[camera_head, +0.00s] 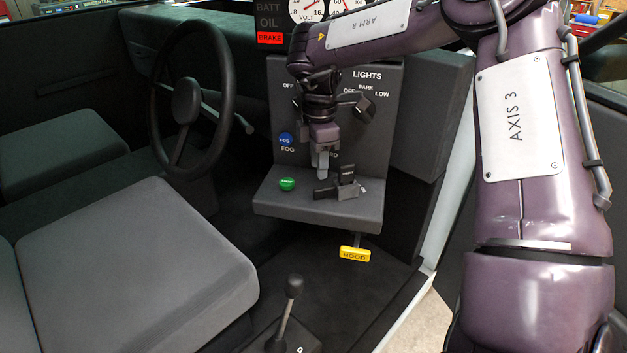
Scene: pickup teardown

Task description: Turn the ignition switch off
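My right gripper (322,173) points down in front of the upright dashboard panel (377,135), with its grey fingers just above the panel's lower ledge (310,211). The fingers show as one narrow block, so I cannot tell if they are open or shut. A dark lever-like switch (345,186) stands on the ledge just right of and below the fingertips. It appears to be the ignition switch. Its label is mostly hidden, and I cannot tell its position or whether the fingers touch it. My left gripper is not in view.
A green button (287,184) sits left on the ledge. A blue fog knob (286,138) and a lights knob (365,106) are on the panel. A yellow hood handle (355,254) hangs below. The steering wheel (226,100), seat (140,265) and gear lever (288,305) are nearby. A red brake lamp (270,38) is lit.

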